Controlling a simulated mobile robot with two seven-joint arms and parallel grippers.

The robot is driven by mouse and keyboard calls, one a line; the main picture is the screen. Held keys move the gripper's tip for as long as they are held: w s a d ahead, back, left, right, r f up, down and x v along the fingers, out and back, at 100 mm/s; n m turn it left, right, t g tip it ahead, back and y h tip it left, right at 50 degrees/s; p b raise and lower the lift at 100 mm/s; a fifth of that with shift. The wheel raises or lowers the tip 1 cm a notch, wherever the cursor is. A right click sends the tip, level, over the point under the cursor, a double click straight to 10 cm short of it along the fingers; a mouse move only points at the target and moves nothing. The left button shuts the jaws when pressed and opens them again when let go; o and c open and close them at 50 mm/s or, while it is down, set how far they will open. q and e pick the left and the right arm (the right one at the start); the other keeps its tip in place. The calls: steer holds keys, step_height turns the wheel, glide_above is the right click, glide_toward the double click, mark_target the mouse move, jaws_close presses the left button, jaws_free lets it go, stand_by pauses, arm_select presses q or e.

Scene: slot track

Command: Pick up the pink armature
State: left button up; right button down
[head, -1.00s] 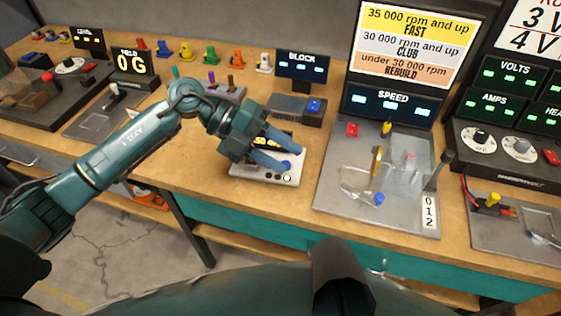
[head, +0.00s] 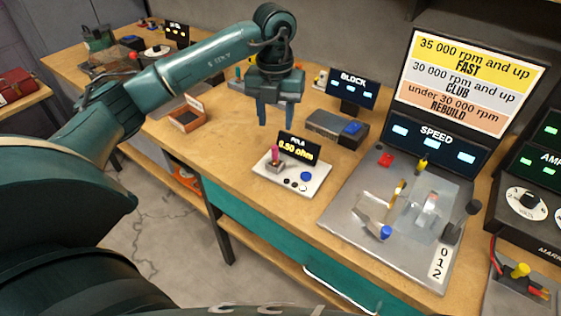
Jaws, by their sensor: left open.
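The pink armature (head: 275,154) is small and stands upright in a little holder at the left part of a white tester plate (head: 310,186). The tester has a small display (head: 299,148) reading 0.50 ohm, a blue button and several dark round contacts. My left gripper (head: 276,122) points down with its two fingers apart and nothing between them. It shows above and behind the armature in the picture, apart from it. My right gripper is not in view.
The BLOCK unit (head: 338,128) stands right of my left gripper. The SPEED rig (head: 385,230) with its clear cover is further right. A small wooden tray (head: 187,120) lies to the left. The bench left of the tester is bare.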

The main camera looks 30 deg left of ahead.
mark_target(275, 147)
arm_select(q)
step_height(275, 147, down, 11)
steer(key=shift+s+r+p, duration=0.1)
steer(key=shift+p, duration=0.7)
steer(key=shift+c, duration=0.2)
jaws_close()
